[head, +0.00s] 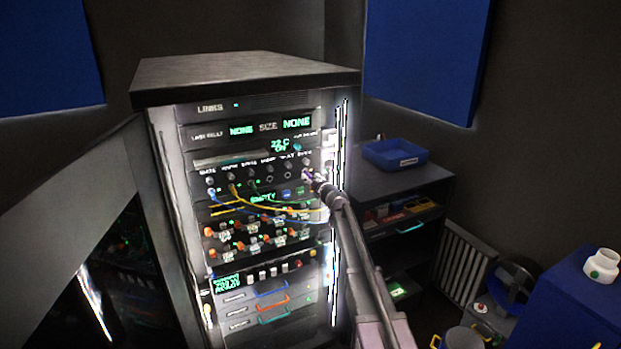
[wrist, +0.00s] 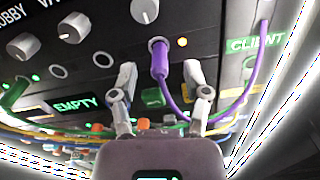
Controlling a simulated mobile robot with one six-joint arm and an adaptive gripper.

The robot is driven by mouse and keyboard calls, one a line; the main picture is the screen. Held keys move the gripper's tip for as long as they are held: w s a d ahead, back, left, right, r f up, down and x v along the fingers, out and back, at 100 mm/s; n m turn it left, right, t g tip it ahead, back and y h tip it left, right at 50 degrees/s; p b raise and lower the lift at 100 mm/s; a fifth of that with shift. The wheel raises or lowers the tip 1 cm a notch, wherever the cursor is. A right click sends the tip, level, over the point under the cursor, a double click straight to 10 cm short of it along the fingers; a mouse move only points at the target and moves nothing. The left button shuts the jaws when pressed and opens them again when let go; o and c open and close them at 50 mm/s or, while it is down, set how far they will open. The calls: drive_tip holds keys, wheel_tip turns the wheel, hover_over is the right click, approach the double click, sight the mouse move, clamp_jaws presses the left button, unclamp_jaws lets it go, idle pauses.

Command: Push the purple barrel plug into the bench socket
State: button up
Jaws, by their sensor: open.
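The purple barrel plug (wrist: 160,62) has its tip at a round socket (wrist: 157,41) in the black panel, with its body hanging slightly tilted. I cannot tell how deep it sits. Its purple cable (wrist: 262,55) loops down and back up at the right. My gripper (wrist: 160,72) is open, with one finger on each side of the plug and gaps between. In the head view my gripper (head: 317,183) is at the right end of the socket row, by the purple plug (head: 307,174). That socket's name is not readable.
Grey knobs (wrist: 145,10) sit above the sockets. A lit amber lamp (wrist: 182,42) is just right of the plug. Blue, yellow and green cables (head: 265,208) hang across the rack's front.

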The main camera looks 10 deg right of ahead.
drive_tip(key=v, duration=1.1)
idle(0.6)
drive_tip(key=s+a+f+n+g+y, duration=0.1)
drive_tip(key=s+a+f+n+g, duration=0.45)
drive_tip(key=s+n, duration=0.5)
drive_tip(key=s+a+f+n+g+y, duration=0.1)
drive_tip(key=s+a+f+n+g, duration=0.4)
drive_tip(key=s+n, duration=0.5)
drive_tip(key=s+d+f+n+g+h, duration=0.3)
drive_tip(key=s+f+n, duration=0.1)
drive_tip(key=s+n, duration=0.3)
drive_tip(key=s+d+f+n+g+h, duration=0.3)
drive_tip(key=s+n, duration=0.4)
drive_tip(key=s, duration=0.4)
drive_tip(key=shift+s+d+f+g+h, duration=0.35)
drive_tip(key=shift+d+f+h, duration=0.25)
drive_tip(key=shift+d, duration=0.15)
drive_tip(key=shift+w, duration=0.1)
